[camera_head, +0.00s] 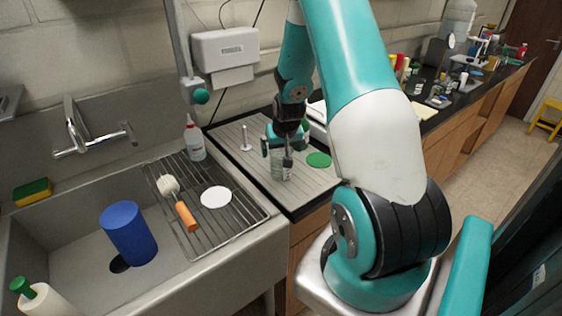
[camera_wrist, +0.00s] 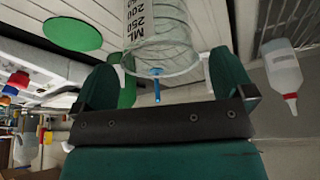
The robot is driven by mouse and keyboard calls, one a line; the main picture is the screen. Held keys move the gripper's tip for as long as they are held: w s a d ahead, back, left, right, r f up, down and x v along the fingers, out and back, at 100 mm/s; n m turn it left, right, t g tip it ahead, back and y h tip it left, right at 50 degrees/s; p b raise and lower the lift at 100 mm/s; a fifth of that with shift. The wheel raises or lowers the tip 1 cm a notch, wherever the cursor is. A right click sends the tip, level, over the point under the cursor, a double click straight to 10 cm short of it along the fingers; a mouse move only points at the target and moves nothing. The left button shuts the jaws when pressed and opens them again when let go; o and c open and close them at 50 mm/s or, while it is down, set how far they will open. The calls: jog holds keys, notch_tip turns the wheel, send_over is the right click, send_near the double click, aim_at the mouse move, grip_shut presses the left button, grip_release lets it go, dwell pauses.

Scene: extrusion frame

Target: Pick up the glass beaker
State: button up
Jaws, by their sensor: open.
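The glass beaker (camera_head: 279,170), clear with dark volume markings, stands on the grey ribbed draining board beside the sink. My gripper (camera_head: 285,143) is over it, pointing down. In the wrist view the beaker (camera_wrist: 160,25) shows its 200 and 250 marks and its rim, and lies between the lines of the two teal fingers of my gripper (camera_wrist: 164,76). The fingers are spread wider than the beaker, with a gap on each side. I cannot tell whether they reach down past its rim. The beaker's far side is hidden in the head view.
A green disc (camera_head: 318,160) lies right of the beaker, and a white peg (camera_head: 245,138) stands to its left. A wash bottle (camera_head: 194,140) stands by the wire rack (camera_head: 180,235). The sink holds a blue cylinder (camera_head: 129,235). Bench items crowd the back right.

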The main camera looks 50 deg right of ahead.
jog(key=shift+x, duration=1.1)
jog(key=c, duration=1.2)
